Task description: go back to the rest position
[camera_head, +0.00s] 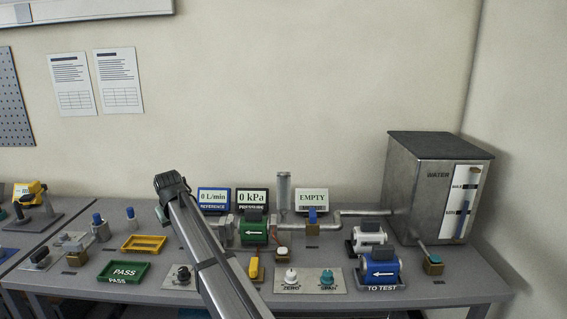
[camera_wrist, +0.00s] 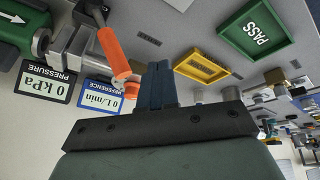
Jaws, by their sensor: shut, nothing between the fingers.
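My gripper (camera_wrist: 158,85) shows in the wrist view with its two dark fingers together and nothing between them. It is above the table, beside an orange handle (camera_wrist: 115,52); I cannot tell how far apart they are. In the camera_head view my arm rises from the bottom edge over the middle-left of the table, and the gripper's fingers cannot be made out. The task names no other object.
Near the arm are the reference display (camera_head: 214,197), the pressure display (camera_head: 252,198), a green meter (camera_head: 254,229) and the PASS tray (camera_head: 124,272). A yellow tray (camera_head: 144,243) lies left. The water tank (camera_head: 430,185) stands right. The air above the table's left is clear.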

